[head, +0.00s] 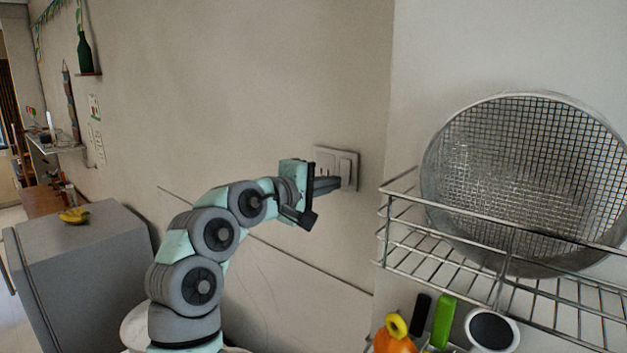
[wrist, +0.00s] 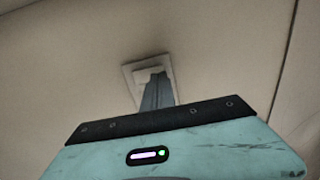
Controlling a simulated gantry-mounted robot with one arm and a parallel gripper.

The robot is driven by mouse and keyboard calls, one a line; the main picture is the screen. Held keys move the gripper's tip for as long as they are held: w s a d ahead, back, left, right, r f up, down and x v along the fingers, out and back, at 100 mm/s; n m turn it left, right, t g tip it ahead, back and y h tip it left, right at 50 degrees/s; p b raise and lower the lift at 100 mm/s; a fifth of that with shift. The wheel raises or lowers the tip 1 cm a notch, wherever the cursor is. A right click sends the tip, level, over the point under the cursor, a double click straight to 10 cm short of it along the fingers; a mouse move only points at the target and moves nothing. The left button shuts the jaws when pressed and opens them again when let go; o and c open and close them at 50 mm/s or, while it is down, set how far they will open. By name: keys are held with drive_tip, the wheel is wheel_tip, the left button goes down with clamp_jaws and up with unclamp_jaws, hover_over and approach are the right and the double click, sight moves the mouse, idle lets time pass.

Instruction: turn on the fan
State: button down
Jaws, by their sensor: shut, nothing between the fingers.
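A pale switch plate (head: 347,164) with several switches is fixed to the beige wall. My gripper (head: 338,184) is shut and empty, with its dark fingers pointing at the lower part of the plate. In the wrist view the shut fingers (wrist: 155,80) overlap the plate (wrist: 149,63) and hide its lower middle. I cannot tell whether the fingertips touch a switch. No fan is visible in either view.
A wire rack (head: 440,258) holding a large mesh sieve (head: 520,165) stands to the right of the switch plate. Small items, including a green one (head: 444,320), are below it. A grey cabinet (head: 85,265) with bananas (head: 74,215) stands left.

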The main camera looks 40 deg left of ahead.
drive_tip(key=shift+w+f, duration=0.15)
drive_tip(key=shift+w, duration=0.65)
drive_tip(key=shift+w+a, duration=0.1)
drive_tip(key=shift+w, duration=0.1)
drive_tip(key=s+d+f+b, duration=0.1)
drive_tip(key=s, duration=1.3)
drive_tip(key=shift+f+b, duration=0.35)
drive_tip(key=shift+f, duration=0.05)
